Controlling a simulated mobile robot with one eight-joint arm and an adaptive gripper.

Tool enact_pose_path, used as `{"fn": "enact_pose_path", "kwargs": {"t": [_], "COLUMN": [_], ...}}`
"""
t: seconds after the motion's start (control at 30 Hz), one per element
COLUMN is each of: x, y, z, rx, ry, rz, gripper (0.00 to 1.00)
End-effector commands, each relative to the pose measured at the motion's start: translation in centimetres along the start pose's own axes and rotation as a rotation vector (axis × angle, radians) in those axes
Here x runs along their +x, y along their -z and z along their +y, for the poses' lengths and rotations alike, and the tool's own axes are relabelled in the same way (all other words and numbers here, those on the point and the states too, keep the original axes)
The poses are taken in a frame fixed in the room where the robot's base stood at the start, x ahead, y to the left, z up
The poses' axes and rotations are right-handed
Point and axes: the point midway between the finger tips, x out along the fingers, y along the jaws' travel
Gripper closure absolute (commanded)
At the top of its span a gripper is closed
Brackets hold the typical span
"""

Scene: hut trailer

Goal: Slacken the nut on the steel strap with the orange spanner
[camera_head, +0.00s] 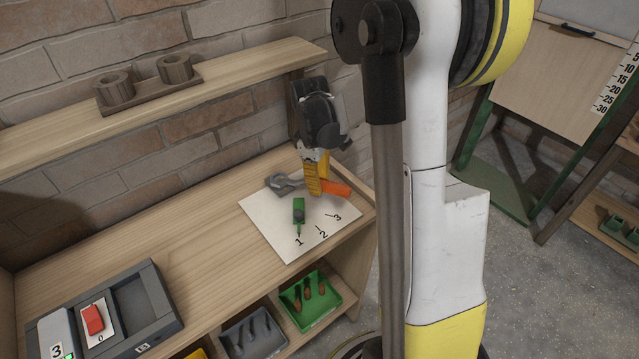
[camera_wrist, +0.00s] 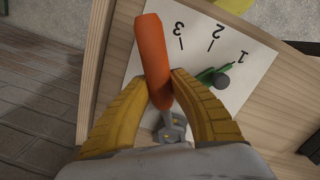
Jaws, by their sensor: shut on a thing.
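My gripper (camera_head: 316,186) is shut on the orange handle of the spanner (camera_head: 337,189), low over the back right of the workbench. In the wrist view, the yellow fingers (camera_wrist: 167,88) close on both sides of the orange spanner handle (camera_wrist: 152,50). Grey metal (camera_head: 283,183) lies left of the fingers. It also shows below the handle in the wrist view (camera_wrist: 171,128). I cannot tell spanner head, steel strap and nut apart there, nor whether the spanner sits on the nut.
A white sheet (camera_head: 270,228) marked 1, 2, 3 bears a green pointer (camera_head: 298,216) directed at 1. A grey box (camera_head: 150,298) with a red switch stands front left. Green (camera_head: 318,310) and grey bins sit below the bench edge. A shelf (camera_head: 230,86) runs along the brick wall.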

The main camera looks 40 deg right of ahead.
Motion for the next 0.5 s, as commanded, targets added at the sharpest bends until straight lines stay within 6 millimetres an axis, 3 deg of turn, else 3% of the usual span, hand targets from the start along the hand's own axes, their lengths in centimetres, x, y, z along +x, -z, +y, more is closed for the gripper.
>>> {"fn": "enact_pose_path", "kwargs": {"t": [0.2,0.5], "x": [-2.3,-4.0], "y": [-0.2,-0.3], "z": [0.0,0.0], "rx": [0.0,0.0], "ry": [0.0,0.0], "rz": [0.0,0.0], "gripper": [1.0,1.0]}}
